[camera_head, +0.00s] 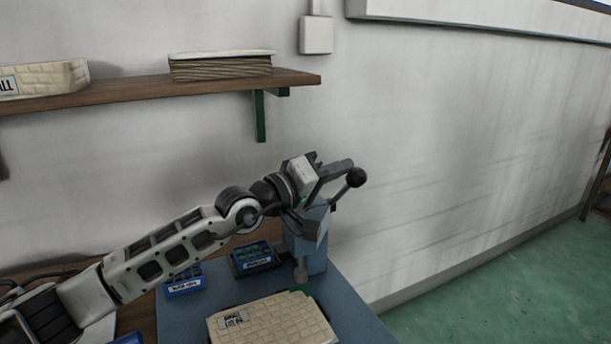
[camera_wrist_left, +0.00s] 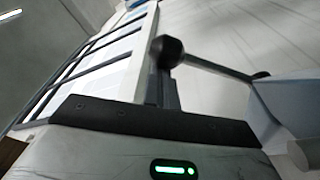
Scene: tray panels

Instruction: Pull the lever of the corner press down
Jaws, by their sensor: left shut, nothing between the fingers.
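The corner press (camera_head: 312,246) is a blue-grey body standing on a blue board. Its lever ends in a black ball knob (camera_head: 356,177) and is raised, up and to the right of the press. In the left wrist view the knob (camera_wrist_left: 167,50) and the lever's metal rod (camera_wrist_left: 215,68) show, with the rod running right to the press body (camera_wrist_left: 293,105). My left gripper (camera_head: 343,167) is shut and empty, its fingertips close beside the knob; I cannot tell whether they touch. My arm hides part of the press. My right gripper is not in view.
A cream woven-look tray panel (camera_head: 272,322) lies on the blue board (camera_head: 350,300) in front of the press. Small blue bins (camera_head: 256,259) stand left of it. A wooden shelf (camera_head: 140,88) hangs above. Free room lies right of the press, before the wall.

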